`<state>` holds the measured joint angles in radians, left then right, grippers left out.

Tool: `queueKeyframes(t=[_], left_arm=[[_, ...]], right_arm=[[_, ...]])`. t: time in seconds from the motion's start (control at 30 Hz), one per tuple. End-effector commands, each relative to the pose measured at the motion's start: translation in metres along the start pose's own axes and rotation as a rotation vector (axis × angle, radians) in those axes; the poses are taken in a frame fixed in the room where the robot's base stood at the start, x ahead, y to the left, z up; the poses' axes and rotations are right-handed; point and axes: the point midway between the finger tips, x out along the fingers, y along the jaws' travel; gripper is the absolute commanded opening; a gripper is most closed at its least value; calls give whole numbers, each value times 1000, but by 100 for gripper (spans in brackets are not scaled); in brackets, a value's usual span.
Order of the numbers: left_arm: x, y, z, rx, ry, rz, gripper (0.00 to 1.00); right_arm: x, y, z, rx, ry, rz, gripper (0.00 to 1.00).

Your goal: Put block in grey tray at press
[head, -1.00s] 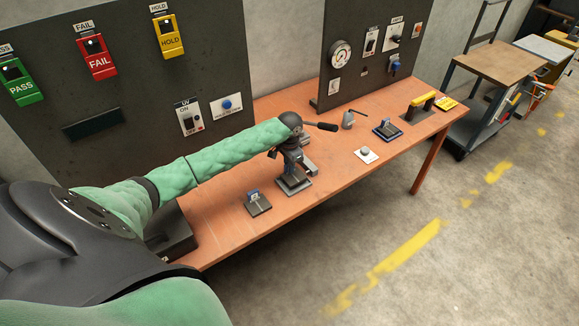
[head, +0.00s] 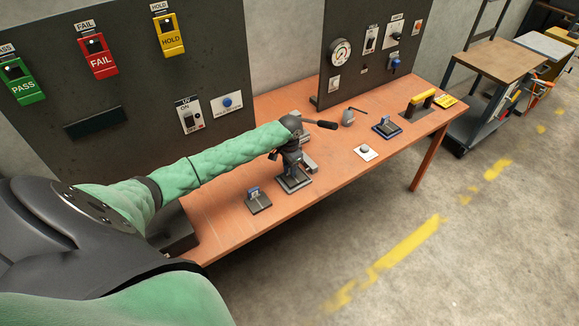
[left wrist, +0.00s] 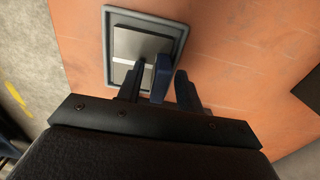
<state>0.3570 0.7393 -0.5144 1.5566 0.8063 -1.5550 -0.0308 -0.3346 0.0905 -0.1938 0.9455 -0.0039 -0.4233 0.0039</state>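The grey tray (head: 294,187) is on the orange bench in front of the press (head: 309,163), which my arm partly hides. In the left wrist view the tray (left wrist: 179,47) has a raised grey rim and a paler plate inside. My left gripper (head: 287,165) points down over the tray. In the left wrist view its two dark fingers (left wrist: 161,80) stand either side of a blue block (left wrist: 162,75). Narrow gaps show on both sides, so the gripper looks open around it. The block's lower end, and whether it rests in the tray, cannot be told. My right gripper is out of view.
A small dark fixture with a blue part (head: 257,201) stands left of the tray; another (head: 387,129) is farther right. A white button box (head: 365,152) lies between. A black lever handle (head: 321,125) juts out beside my wrist. Upright dark panels (head: 120,70) stand behind the bench.

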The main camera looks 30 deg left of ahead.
Motion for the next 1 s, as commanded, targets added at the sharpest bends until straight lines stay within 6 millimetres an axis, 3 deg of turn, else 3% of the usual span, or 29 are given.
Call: queueKeyframes(t=[0.27, 0.4, 0.7, 1.0], left_arm=[[-20, -1, 0, 0, 2, -2, 36], [-46, -1, -1, 1, 2, -2, 36], [-100, 0, -1, 1, 2, -1, 36], [-122, 0, 0, 0, 1, 0, 36]], right_arm=[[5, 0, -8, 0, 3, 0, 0], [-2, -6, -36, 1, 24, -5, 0], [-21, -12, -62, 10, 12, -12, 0], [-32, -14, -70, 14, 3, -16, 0]])
